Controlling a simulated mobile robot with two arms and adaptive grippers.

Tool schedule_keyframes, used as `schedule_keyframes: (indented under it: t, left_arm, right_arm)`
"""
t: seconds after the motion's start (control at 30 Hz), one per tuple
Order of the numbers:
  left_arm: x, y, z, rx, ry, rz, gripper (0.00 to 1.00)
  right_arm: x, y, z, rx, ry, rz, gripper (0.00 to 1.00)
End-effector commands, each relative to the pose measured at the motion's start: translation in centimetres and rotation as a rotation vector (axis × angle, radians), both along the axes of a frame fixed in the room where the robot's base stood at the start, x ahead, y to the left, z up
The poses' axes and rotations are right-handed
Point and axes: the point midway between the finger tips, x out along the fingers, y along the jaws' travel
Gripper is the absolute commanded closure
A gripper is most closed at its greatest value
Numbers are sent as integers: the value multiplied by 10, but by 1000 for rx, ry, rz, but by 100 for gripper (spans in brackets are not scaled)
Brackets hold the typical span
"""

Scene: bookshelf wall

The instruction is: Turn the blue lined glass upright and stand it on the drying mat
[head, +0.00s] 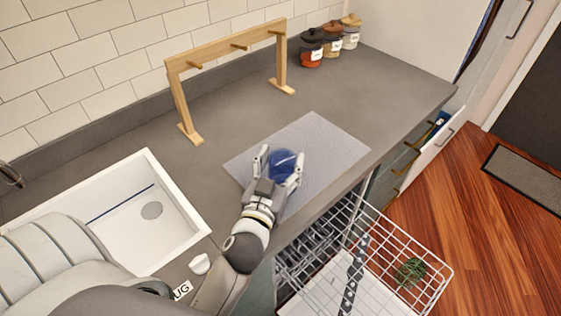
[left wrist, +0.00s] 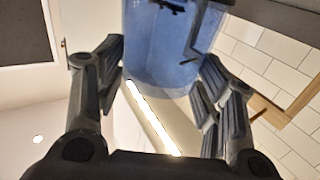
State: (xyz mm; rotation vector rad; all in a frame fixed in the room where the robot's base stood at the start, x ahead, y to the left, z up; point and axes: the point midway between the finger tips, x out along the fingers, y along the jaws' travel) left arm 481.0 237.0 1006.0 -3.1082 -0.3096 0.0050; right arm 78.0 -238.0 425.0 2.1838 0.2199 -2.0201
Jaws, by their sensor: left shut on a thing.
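The blue glass (head: 284,160) is between the fingers of my left gripper (head: 279,168), over the grey drying mat (head: 335,145). The gripper is shut on it. In the left wrist view the translucent blue glass (left wrist: 165,55) fills the space between the two fingers (left wrist: 165,80). Dark marks show on it there. I cannot tell which way its mouth faces, or whether it touches the mat. The gripper and wrist cover the mat's near left part. My right gripper is not in view.
A wooden peg rack (head: 226,48) stands behind the mat, and lidded jars (head: 311,50) stand at the back right. A white sink (head: 130,235) lies left. A small white cup (head: 200,263) is near the front edge. A pulled-out wire dish rack (head: 425,262) is below the counter.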

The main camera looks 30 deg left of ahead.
Motion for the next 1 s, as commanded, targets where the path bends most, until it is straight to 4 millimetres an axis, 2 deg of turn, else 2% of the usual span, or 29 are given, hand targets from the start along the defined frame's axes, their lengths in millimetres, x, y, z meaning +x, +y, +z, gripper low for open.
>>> schedule_keyframes:
  t: [0.07,0.1,0.3,0.67,0.87,1.0]
  left_arm:
    - [0,0,1,0,-2,0,69]
    - [0,0,1,0,-2,0,36]
    - [0,0,1,0,-2,0,13]
    - [0,0,2,0,0,1,13]
    - [0,0,28,3,-5,-2,13]
    - [0,0,55,1,-7,-3,13]
  right_arm:
    - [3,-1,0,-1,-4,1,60]
    - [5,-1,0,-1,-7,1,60]
    - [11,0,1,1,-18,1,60]
    - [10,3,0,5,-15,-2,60]
    - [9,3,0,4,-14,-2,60]
    - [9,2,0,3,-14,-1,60]
